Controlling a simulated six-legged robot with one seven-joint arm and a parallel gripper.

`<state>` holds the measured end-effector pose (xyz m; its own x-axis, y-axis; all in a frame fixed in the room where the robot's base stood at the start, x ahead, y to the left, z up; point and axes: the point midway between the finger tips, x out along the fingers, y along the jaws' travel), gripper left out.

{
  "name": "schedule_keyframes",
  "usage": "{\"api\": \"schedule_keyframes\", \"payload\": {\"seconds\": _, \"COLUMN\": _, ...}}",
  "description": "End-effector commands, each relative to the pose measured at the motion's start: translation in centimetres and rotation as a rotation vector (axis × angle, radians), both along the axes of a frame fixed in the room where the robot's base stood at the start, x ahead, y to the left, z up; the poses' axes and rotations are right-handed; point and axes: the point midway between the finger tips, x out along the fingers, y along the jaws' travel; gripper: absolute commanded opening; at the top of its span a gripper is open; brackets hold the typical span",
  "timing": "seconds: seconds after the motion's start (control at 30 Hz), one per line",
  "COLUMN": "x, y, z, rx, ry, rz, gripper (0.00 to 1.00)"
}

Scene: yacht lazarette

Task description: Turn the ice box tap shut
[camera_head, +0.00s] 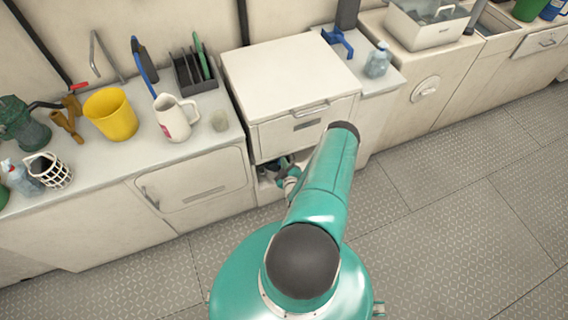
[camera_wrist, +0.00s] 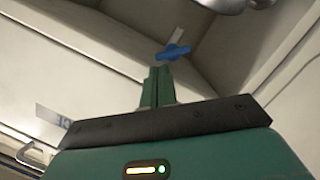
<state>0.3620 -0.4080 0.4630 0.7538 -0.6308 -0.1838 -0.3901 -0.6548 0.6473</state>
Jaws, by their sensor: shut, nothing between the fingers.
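The ice box (camera_head: 290,70) is a pale box with a front handle and a dark label, set between the counters. A blue tap handle (camera_wrist: 173,52) on a pale stem shows in the wrist view, just beyond my fingertips. It lies roughly crosswise in the picture; I cannot tell it apart in the head view. My gripper (camera_wrist: 160,70) is shut and empty, its fingertips close to the handle; I cannot tell whether they touch. In the head view my gripper reaches into the low opening under the ice box, partly hidden by my arm.
The left counter holds a yellow bucket (camera_head: 110,115), a white jug (camera_head: 175,117) and a dark rack (camera_head: 195,72). A clear bottle (camera_head: 378,60) stands right of the ice box. A metal part (camera_wrist: 222,5) shows at the wrist view's top. The tread-plate floor (camera_head: 450,200) is clear on the right.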

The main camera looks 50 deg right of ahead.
Motion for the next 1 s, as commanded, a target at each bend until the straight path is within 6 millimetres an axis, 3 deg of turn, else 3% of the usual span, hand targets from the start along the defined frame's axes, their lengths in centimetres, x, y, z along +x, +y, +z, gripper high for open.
{"api": "schedule_keyframes", "payload": {"seconds": 1.0, "x": -0.3, "y": -0.54, "z": -0.01, "rx": 0.178, "ry": -0.105, "rz": 0.002, "gripper": 0.0}}
